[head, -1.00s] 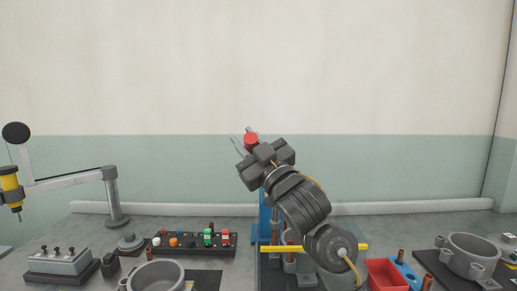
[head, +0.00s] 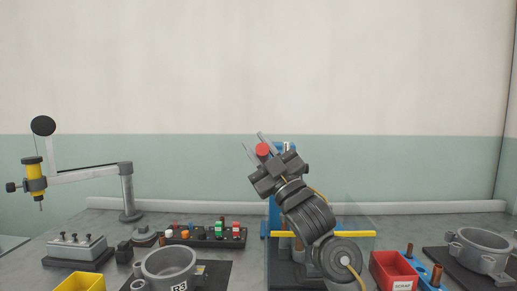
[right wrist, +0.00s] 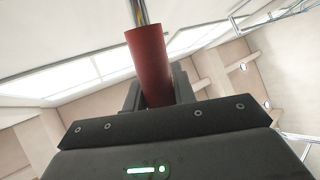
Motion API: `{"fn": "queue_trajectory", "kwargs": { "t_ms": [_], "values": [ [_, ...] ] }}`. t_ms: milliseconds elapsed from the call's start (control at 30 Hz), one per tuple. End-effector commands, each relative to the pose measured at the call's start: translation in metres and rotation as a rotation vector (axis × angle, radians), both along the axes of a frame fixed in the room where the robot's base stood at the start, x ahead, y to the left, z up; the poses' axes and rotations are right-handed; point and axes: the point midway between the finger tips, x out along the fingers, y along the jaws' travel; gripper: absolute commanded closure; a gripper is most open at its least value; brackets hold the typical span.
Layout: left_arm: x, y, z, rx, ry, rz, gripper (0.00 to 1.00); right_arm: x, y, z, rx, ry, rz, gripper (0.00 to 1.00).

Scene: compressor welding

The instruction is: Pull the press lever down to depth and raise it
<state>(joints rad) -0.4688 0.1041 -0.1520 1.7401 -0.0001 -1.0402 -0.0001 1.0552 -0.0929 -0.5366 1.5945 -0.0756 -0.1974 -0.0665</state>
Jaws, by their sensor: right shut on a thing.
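The press stands on the bench right of centre in the head view, its blue column (head: 275,215) partly hidden behind my right arm. The lever's red grip (head: 262,149) is raised high above the bench, against the wall. My right gripper (head: 266,158) is shut on it. In the right wrist view the red grip (right wrist: 149,62) stands up out of the jaws on a metal rod (right wrist: 138,12). The press's lower working area is largely hidden by my arm. My left gripper is not in view.
A yellow bar (head: 355,234) crosses at the press. A red scrap bin (head: 393,272) and blue holder (head: 428,273) stand right. Grey housings (head: 168,262) (head: 478,247) lie on both sides.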

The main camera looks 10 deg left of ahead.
Motion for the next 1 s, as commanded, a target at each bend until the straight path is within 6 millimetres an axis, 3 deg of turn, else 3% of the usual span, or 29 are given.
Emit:
{"fn": "queue_trajectory", "kwargs": {
  "t_ms": [400,433,600,1000],
  "values": [
    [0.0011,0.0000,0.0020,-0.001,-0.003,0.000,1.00,0.0007,0.0016,-0.0020,-0.001,-0.001,0.002,1.00],
    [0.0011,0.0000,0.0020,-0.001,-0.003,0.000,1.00,0.0007,0.0016,-0.0020,-0.001,-0.001,0.002,0.73],
    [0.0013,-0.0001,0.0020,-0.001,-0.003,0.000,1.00,0.0006,0.0006,-0.0015,0.000,-0.002,0.002,0.52],
    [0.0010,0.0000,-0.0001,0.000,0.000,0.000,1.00,-0.0053,-0.0078,-0.0101,0.001,-0.002,0.000,0.52]
  ]
}}
